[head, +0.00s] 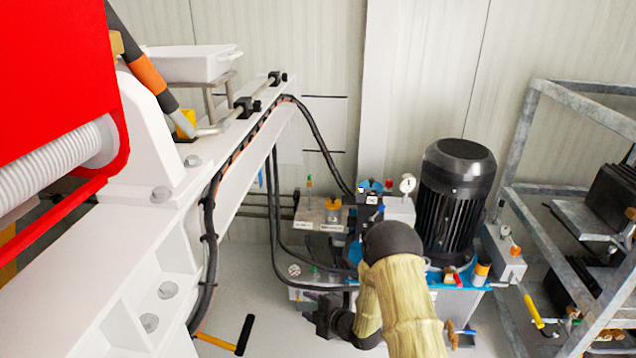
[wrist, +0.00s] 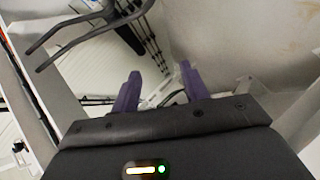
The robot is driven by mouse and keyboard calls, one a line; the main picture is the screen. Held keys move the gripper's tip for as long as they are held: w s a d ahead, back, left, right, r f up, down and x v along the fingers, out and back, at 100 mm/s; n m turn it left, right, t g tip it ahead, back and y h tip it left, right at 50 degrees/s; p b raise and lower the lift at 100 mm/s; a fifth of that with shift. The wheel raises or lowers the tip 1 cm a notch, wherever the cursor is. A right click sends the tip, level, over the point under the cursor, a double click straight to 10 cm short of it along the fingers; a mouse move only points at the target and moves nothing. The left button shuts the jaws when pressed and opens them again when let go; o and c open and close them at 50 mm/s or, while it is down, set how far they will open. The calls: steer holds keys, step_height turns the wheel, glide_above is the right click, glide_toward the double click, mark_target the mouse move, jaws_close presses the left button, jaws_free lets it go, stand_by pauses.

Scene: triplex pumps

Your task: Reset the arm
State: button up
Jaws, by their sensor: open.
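My arm (head: 405,300) in its beige sleeve stands at the lower middle of the head view, bent at a black joint. A dark part near its end (head: 335,318) points left, in front of the pump unit; the fingers cannot be made out there. In the wrist view my gripper (wrist: 160,86) shows two purple fingers spread apart with nothing between them. Part of the pump unit is hidden behind my arm.
A white beam (head: 120,250) with black hoses fills the left, below a red panel (head: 55,70). A black motor (head: 455,195) stands behind my arm. A grey metal rack (head: 540,240) stands at the right. A yellow-and-black handle (head: 243,335) sticks out at the lower left.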

steer(key=s+d+r+m+g+h, duration=0.2)
steer(key=s+d+r+m+h, duration=0.3)
steer(key=d+r+m+h, duration=0.5)
steer(key=s+d+r+m+g, duration=0.2)
steer(key=s+d+r+m, duration=0.15)
steer(key=s, duration=0.35)
steer(key=s+d+r+m+g, duration=0.1)
steer(key=s+d+r+m, duration=0.1)
steer(key=s+r+m, duration=0.4)
steer(key=s+d+r+m+g, duration=0.1)
steer(key=s+d+m+g, duration=0.15)
steer(key=s, duration=0.55)
steer(key=w+p+v, duration=0.3)
steer(key=p+v, duration=1.3)
steer(key=w+d+r+p+v, duration=0.1)
steer(key=w+p+v, duration=0.3)
steer(key=p+v, duration=1.1)
steer(key=shift+s+a+r+p, duration=0.2)
steer(key=shift+a+r+p, duration=0.05)
steer(key=shift+r+p, duration=0.55)
steer(key=shift+f, duration=0.1)
